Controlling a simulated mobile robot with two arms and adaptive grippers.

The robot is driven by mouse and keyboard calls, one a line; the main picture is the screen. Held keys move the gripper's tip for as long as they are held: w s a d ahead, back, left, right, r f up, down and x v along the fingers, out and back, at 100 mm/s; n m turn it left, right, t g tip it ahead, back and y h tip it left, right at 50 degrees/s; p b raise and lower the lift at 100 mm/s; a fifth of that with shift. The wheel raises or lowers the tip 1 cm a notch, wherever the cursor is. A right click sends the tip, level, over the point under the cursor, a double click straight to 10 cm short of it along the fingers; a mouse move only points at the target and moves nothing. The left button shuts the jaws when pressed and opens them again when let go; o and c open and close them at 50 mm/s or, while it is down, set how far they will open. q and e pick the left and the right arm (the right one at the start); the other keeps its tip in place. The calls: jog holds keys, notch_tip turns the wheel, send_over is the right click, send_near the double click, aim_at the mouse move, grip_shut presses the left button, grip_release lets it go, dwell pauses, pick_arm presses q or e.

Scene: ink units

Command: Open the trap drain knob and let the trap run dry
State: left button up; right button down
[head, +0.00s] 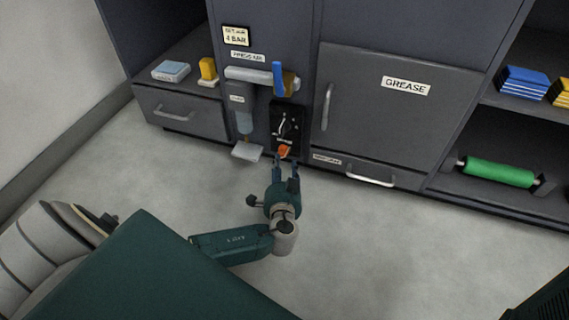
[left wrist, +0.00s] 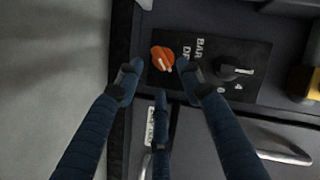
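The orange drain knob (head: 284,151) sits low on a black panel (head: 285,120) on the cabinet front. In the left wrist view the orange knob (left wrist: 161,58) shows a pale pointer mark, slanted. My left gripper (head: 286,163) is just in front of and below the knob. In the left wrist view its fingers (left wrist: 158,82) are spread and empty, with the knob beyond their tips; I see no contact. The trap (head: 243,112) is a cylinder with a bluish clear bowl left of the panel. Its liquid level is too small to tell. My right gripper is not seen.
A black pressure knob (left wrist: 230,70) is right of the orange one in the left wrist view. A blue lever (head: 278,78) stands on the pipe above the panel. A small pale tray (head: 247,151) is under the trap. The GREASE door (head: 400,110) is shut. The floor in front is clear.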

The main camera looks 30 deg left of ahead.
aim_at(282, 153)
pick_arm(q)
jog(key=b+x, duration=0.2)
jog(key=x, duration=0.3)
jog(key=shift+w+f, duration=0.1)
